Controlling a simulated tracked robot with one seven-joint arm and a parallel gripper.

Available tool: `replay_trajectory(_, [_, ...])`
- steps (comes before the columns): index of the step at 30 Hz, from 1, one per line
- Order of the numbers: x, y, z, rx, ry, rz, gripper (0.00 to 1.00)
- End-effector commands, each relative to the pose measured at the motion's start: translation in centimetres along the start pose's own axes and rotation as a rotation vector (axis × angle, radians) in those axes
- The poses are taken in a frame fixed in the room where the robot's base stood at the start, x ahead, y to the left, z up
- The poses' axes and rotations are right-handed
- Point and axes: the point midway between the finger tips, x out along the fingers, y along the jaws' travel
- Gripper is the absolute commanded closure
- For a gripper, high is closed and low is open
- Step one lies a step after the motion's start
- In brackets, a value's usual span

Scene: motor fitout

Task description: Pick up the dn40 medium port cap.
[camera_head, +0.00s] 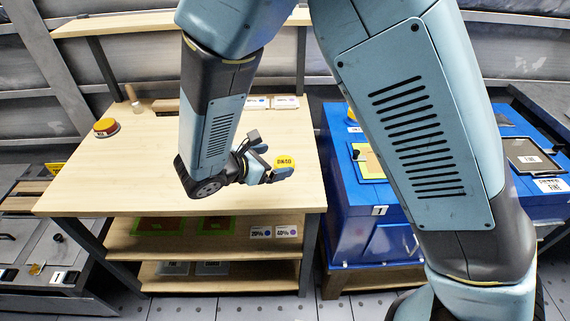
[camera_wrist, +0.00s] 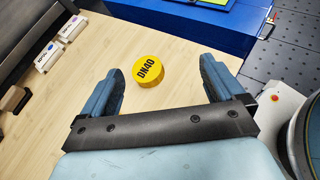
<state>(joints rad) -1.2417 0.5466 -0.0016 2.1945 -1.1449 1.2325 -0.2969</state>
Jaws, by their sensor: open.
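The yellow DN40 port cap (camera_wrist: 149,71) lies flat on the wooden bench top (camera_wrist: 150,120), with its black lettering up. It also shows in the head view as a small yellow disc (camera_head: 284,162) near the bench's right edge. My gripper (camera_wrist: 158,78) is open and empty in the wrist view, with its two fingers spread wide. The cap appears between the fingertips, nearer the left finger, with no visible contact. In the head view my gripper (camera_head: 268,162) is low over the right side of the bench, beside the cap.
A blue cabinet (camera_head: 345,190) stands to the right of the bench. White labelled boxes (camera_wrist: 60,40) lie toward the bench's back. The bench's left middle is clear.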

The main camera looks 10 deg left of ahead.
Motion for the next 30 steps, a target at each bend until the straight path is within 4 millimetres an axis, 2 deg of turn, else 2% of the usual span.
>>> replay_trajectory(1, [-0.8, 0.4, -1.7, -0.051, -0.019, 0.037, 0.05])
replay_trajectory(3, [-1.5, 0.8, -3.4, -0.102, -0.040, 0.080, 0.05])
replay_trajectory(6, [-2.3, 1.2, -5.0, -0.151, -0.061, 0.122, 0.05])
replay_trajectory(10, [-2.4, 1.5, -5.8, -0.179, -0.074, 0.144, 0.05])
replay_trajectory(14, [-0.9, 1.7, -5.8, -0.181, -0.077, 0.145, 0.05])
replay_trajectory(24, [4.6, 2.5, -5.4, -0.179, -0.075, 0.143, 0.05])
replay_trajectory(30, [5.8, 2.7, -5.3, -0.180, -0.074, 0.145, 0.05])
